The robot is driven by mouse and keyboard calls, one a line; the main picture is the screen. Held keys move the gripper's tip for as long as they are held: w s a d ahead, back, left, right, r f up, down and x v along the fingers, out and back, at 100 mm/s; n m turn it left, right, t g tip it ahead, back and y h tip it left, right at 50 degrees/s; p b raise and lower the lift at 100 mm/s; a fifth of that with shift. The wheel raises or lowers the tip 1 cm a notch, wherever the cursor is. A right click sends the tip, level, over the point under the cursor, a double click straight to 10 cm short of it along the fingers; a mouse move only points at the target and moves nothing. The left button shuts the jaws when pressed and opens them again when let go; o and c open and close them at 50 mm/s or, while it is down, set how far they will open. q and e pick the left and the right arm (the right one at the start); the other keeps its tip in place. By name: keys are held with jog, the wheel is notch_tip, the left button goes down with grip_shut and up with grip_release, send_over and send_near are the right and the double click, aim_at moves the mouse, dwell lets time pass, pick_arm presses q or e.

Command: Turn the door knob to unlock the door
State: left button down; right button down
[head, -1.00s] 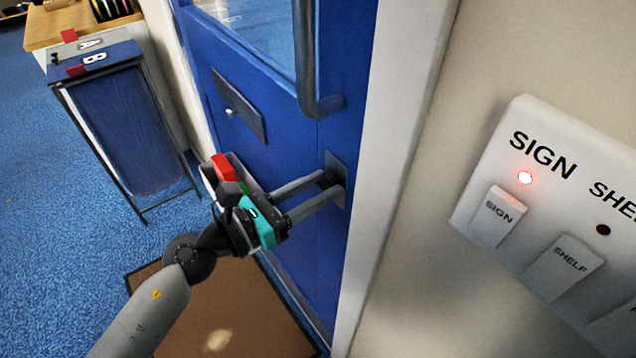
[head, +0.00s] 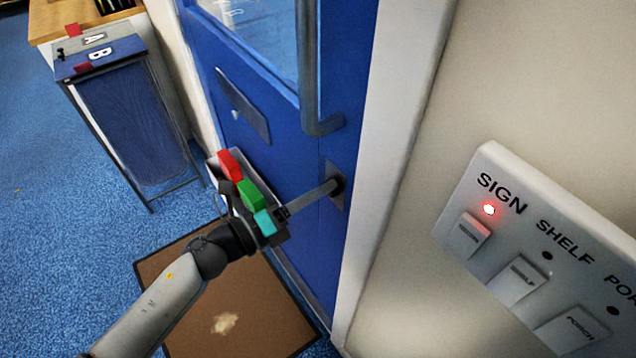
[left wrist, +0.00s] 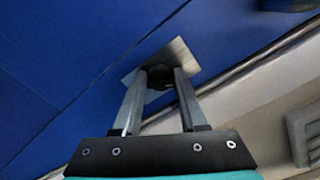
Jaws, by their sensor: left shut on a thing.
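The blue door (head: 285,150) fills the middle of the head view. Its dark knob (head: 339,183) sits on a small metal plate near the door's right edge. My left gripper (head: 331,188) reaches it from the left, and its fingers are shut on the knob. In the head view the two fingers nearly overlap, edge-on. In the left wrist view the fingers (left wrist: 161,76) stand on either side of the dark knob (left wrist: 159,83), in front of the metal plate (left wrist: 177,52). The fingers hide most of the knob. My right gripper is not in view.
A grey pull handle (head: 309,70) rises above the knob. A white switch panel (head: 550,225) with a lit red SIGN light is on the right wall. A brown mat (head: 180,325) lies below. A blue-panelled stand (head: 135,120) is at the left. Red and green blocks show beside my gripper.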

pick_arm(q)
jog(key=shift+f+n+p, duration=0.1)
jog(key=shift+n+p, duration=1.45)
jog(key=shift+n, duration=1.65)
jog(key=shift+c, duration=2.3)
grip_release()
jog(key=b+v, duration=0.1)
jog(key=v, duration=1.4)
jog(key=shift+a, duration=0.15)
